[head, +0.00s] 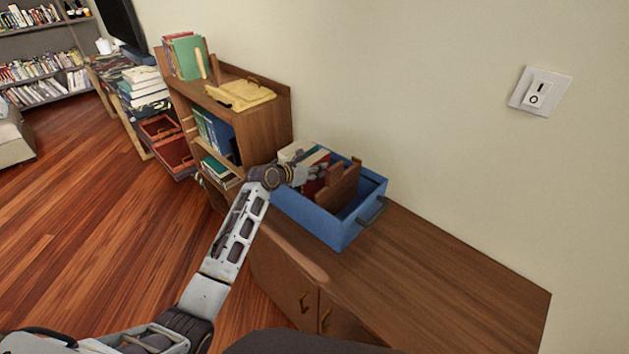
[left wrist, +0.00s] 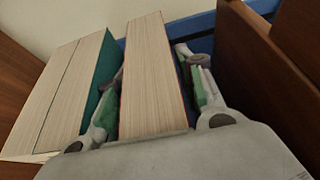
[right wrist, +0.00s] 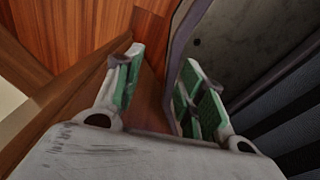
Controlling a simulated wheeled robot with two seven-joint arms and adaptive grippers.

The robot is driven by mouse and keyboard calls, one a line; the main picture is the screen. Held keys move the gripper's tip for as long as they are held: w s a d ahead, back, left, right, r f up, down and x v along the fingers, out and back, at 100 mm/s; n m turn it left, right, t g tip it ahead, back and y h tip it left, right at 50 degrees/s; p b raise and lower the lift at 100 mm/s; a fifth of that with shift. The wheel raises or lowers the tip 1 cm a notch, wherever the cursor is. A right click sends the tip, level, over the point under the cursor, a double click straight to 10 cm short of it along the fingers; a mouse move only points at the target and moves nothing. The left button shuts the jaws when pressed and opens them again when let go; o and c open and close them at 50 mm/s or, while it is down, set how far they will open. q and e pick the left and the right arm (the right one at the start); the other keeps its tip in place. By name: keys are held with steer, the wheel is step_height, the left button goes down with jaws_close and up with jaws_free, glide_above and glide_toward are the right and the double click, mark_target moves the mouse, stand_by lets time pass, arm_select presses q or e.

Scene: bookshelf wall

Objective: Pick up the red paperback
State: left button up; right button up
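The red paperback (head: 313,187) stands in the blue crate, its red cover partly hidden by my left gripper in the head view. In the left wrist view the book (left wrist: 150,85) shows mostly its cream page edges, with a thin red cover edge. My left gripper (head: 307,172) reaches into the crate, and its green-padded fingers (left wrist: 152,95) stand on both sides of the book. A narrow gap shows between the right-hand finger and the book. My right gripper (right wrist: 160,80) is open and empty, and is outside the head view.
The blue crate (head: 344,232) sits on a wooden cabinet (head: 440,270) against the wall. Pale books (left wrist: 68,90) stand left of the paperback, and a brown wooden piece (head: 340,188) stands right of it. A small bookshelf (head: 265,135) is behind the crate. The cabinet top is clear at right.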

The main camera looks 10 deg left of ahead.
stand_by(0.3)
arm_select(q)
jaws_close()
steer(key=shift+r, duration=0.15)
stand_by(0.3)
